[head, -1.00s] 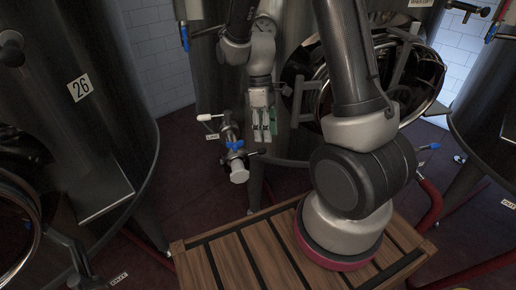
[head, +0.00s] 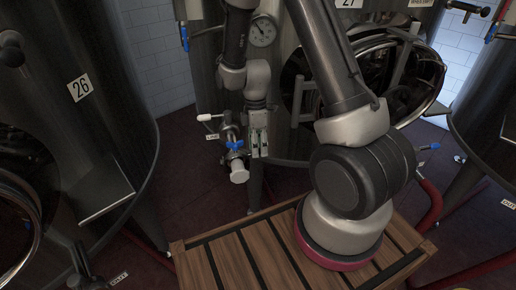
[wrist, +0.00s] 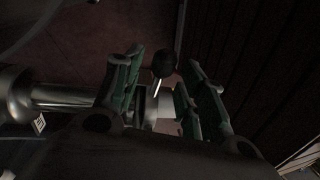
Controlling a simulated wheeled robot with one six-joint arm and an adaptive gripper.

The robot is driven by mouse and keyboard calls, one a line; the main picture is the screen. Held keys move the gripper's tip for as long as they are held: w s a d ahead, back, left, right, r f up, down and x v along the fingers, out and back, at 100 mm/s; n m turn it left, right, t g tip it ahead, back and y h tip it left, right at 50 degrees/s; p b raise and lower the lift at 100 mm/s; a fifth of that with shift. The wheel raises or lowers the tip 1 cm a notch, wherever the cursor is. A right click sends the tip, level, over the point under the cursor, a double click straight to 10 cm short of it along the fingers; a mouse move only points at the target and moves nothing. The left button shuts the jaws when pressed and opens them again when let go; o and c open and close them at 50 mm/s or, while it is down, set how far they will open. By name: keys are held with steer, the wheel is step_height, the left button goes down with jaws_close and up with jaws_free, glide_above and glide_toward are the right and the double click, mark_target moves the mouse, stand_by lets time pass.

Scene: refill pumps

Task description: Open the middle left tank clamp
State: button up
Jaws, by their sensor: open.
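A steel outlet fitting (head: 232,134) juts from the middle tank, with a blue handle (head: 234,146) and a pale round end (head: 239,172). The clamp seems to sit around this fitting; its outline is too small to make out in the head view. My gripper (head: 259,148) points down just right of the fitting. In the wrist view my gripper (wrist: 165,72) is open, its green-padded fingers on both sides of a black knob (wrist: 162,63) on a thin metal rod and a pale fitting (wrist: 169,103). I cannot tell whether the pads touch them.
The middle tank (head: 285,140) carries a round gauge (head: 262,31) and a large round hatch (head: 365,75). Tank 26 (head: 85,130) stands at the left, another tank (head: 485,110) at the right. A white-tipped lever (head: 205,117) sticks out left of the fitting. The slatted wooden platform (head: 225,262) lies in front.

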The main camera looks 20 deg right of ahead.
steer(key=shift+s+f, duration=0.1)
steer(key=shift+f, duration=0.35)
jaws_close()
steer(key=shift+r, duration=0.1)
